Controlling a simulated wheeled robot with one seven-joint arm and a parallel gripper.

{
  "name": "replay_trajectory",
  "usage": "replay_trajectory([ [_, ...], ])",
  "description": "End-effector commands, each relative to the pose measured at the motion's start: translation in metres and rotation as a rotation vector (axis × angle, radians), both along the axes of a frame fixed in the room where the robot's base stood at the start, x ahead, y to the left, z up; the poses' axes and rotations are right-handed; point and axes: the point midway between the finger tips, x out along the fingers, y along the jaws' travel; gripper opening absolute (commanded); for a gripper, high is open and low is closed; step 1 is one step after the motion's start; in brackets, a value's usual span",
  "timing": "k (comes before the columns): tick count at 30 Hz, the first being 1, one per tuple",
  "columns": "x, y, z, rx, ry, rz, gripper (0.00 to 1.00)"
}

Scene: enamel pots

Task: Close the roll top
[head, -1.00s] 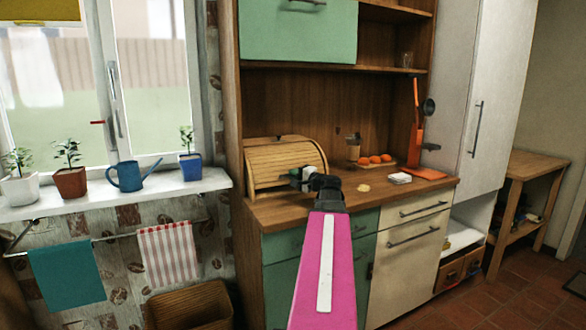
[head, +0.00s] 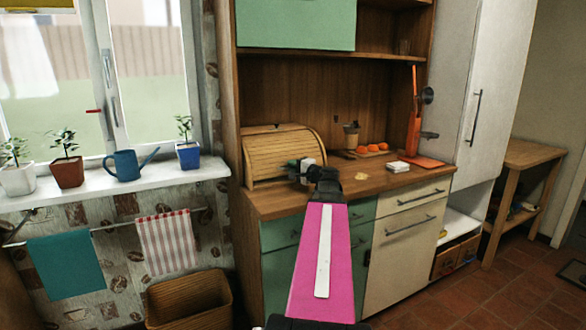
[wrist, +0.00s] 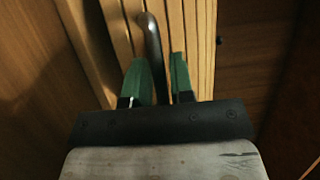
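The wooden bread box with its slatted roll top (head: 285,152) stands on the left of the counter in the head view. Slats cover the curved front as far as it shows; the lower right part is hidden behind my gripper. My gripper (head: 302,171) is at the front of the box, low down. In the wrist view its two green fingers (wrist: 163,80) point at the slats (wrist: 188,40) and stand apart. A dark curved handle (wrist: 153,45) runs down between them, close to the left finger, with a gap to the right one. I cannot tell if it touches.
A brown grinder-like jar (head: 352,135), oranges (head: 372,148), white stacked items (head: 398,167) and an orange stand (head: 413,135) are to the right on the counter. The front counter strip (head: 290,203) is mostly clear.

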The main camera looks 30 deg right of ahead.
Motion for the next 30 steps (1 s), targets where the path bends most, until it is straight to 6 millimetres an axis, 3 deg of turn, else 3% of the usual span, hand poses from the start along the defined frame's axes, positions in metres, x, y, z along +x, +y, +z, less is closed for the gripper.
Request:
replay_trajectory([
  [5,-0.008,-0.002,0.0,0.001,-0.001,0.0,0.22],
  [21,-0.09,-0.031,-0.003,0.0,0.0,-0.002,0.22],
  [30,-0.102,-0.035,-0.004,0.0,0.0,0.0,0.22],
])
